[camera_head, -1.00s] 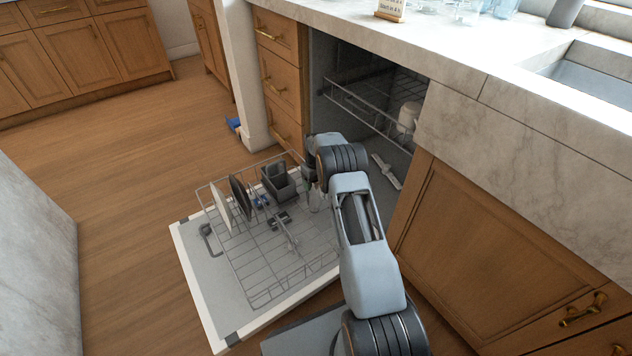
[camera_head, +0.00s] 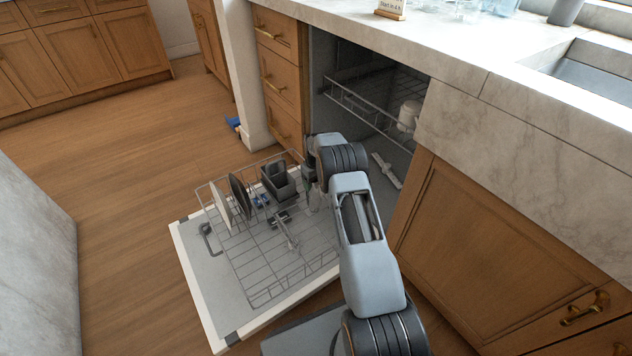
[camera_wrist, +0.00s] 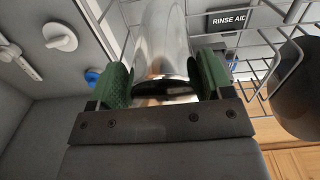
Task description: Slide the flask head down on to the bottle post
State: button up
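My gripper (camera_wrist: 162,88) has its green pads on both sides of a shiny, see-through flask (camera_wrist: 160,35) and appears shut on it. A dark oval part of the flask sits between the pads. In the head view my gripper (camera_head: 310,174) is partly hidden by my arm, over the right side of the pulled-out lower rack. The pale flask (camera_head: 315,200) shows faintly below it. I cannot clearly make out the bottle post; thin wire uprights (camera_head: 288,236) stand in the rack nearby. Whether the flask touches a post is hidden.
The lower rack (camera_head: 255,300) rests over the open dishwasher door (camera_head: 205,310). It holds a white plate (camera_head: 221,203), a dark plate (camera_head: 240,196) and a grey cutlery basket (camera_head: 280,186) close to my gripper. The upper rack (camera_head: 360,108) holds a white cup (camera_head: 408,115).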

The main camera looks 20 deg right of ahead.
jog(key=o, duration=0.5)
notch_tip(320, 180, up, 14)
jog(key=p, duration=0.5)
jog(key=shift+f, duration=0.1)
dwell(0.4)
